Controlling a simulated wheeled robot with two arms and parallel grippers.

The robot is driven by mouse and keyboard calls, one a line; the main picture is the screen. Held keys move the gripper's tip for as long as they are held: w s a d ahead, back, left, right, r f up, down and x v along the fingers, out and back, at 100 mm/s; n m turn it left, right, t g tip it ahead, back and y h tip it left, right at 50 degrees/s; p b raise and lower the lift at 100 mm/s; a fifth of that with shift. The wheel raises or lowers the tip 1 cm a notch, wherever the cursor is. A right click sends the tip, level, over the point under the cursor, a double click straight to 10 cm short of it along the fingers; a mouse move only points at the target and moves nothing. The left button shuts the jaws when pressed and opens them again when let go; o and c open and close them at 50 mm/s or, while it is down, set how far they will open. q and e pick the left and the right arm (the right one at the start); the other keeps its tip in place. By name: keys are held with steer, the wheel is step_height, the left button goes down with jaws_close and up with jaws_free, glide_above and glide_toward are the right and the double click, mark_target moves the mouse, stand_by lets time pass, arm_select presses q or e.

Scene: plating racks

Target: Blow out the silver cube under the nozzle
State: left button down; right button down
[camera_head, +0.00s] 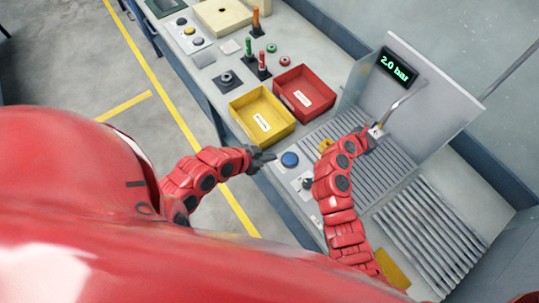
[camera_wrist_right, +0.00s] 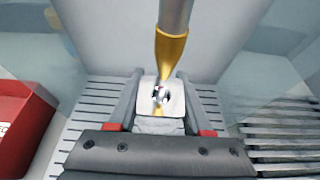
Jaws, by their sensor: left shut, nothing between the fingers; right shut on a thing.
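The silver cube (camera_wrist_right: 176,103) sits between the fingers of my right gripper (camera_wrist_right: 160,113) in the right wrist view. A hole shows in its upper face. The nozzle (camera_wrist_right: 170,50), a grey pipe with a brass tip, comes down from above and its tip overlaps the cube's top in the picture; I cannot tell whether they touch. In the head view my right gripper (camera_head: 376,134) is at the bent nozzle pipe (camera_head: 407,97), above the slatted grate (camera_head: 395,160). My left gripper (camera_head: 261,158) is shut and empty, just left of a blue round button (camera_head: 290,159).
A pressure display (camera_head: 398,67) reads 2.0 bar on the grey back panel (camera_head: 425,90). A yellow tray (camera_head: 262,113) and a red tray (camera_head: 303,92) stand left of the grate. A ribbed rack (camera_head: 430,235) lies to the right. Several coloured posts stand at the far end.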

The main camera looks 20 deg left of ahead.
steer(key=shift+s+a, duration=0.55)
steer(key=shift+s, duration=0.1)
steer(key=s+a, duration=0.4)
steer(key=s, duration=0.3)
steer(key=shift+a+f, duration=0.25)
steer(key=shift+f, duration=0.2)
stand_by(0.9)
